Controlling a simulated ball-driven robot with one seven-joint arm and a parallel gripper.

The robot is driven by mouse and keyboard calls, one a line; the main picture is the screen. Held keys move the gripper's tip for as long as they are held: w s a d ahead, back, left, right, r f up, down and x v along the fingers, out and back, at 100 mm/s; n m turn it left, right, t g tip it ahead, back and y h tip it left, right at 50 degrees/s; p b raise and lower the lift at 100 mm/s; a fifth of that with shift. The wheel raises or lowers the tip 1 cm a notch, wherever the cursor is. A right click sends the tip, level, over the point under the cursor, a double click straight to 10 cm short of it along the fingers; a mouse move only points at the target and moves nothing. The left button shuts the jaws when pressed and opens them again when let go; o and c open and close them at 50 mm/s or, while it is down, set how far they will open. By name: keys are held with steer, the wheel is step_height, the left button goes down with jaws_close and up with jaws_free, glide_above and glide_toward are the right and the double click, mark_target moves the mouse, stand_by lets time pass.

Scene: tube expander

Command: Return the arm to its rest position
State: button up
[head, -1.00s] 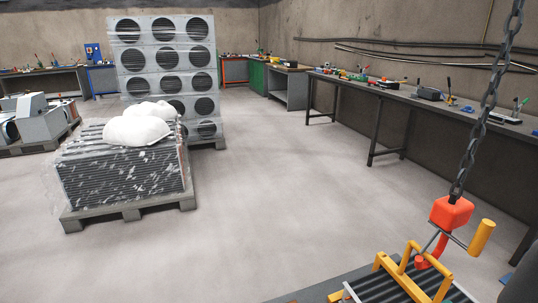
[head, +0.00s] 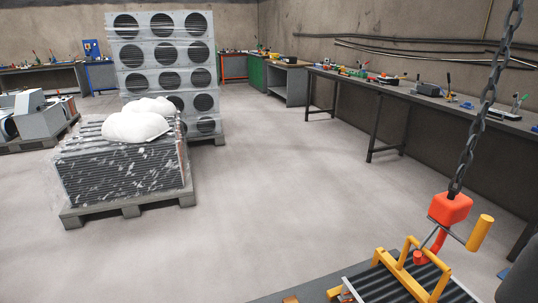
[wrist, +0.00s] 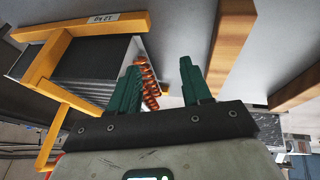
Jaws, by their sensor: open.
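My gripper (wrist: 160,67) shows in the wrist view with two dark green fingers apart. No object is clearly held between them. An orange-red coiled piece (wrist: 148,82) shows behind and beside the left finger; I cannot tell whether it touches. My gripper is not seen in the head view. A dark rounded shape (head: 522,277) at the lower right edge of that view may be part of my arm.
A finned block in a yellow frame (head: 405,273) sits at the lower right, under a red hook (head: 450,209) on a hanging chain (head: 481,115). The yellow frame also fills the left of the wrist view (wrist: 58,120). A wrapped pallet load (head: 122,175) stands left. The middle floor is clear.

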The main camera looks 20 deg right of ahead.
steer(key=s+a+r+m+g+y+p, duration=0.1)
steer(key=s+a+r+g+y+p, duration=0.1)
steer(key=s+p, duration=0.7)
steer(key=shift+s+a+r+g, duration=0.4)
steer(key=shift+s+g, duration=0.25)
steer(key=shift+g, duration=0.25)
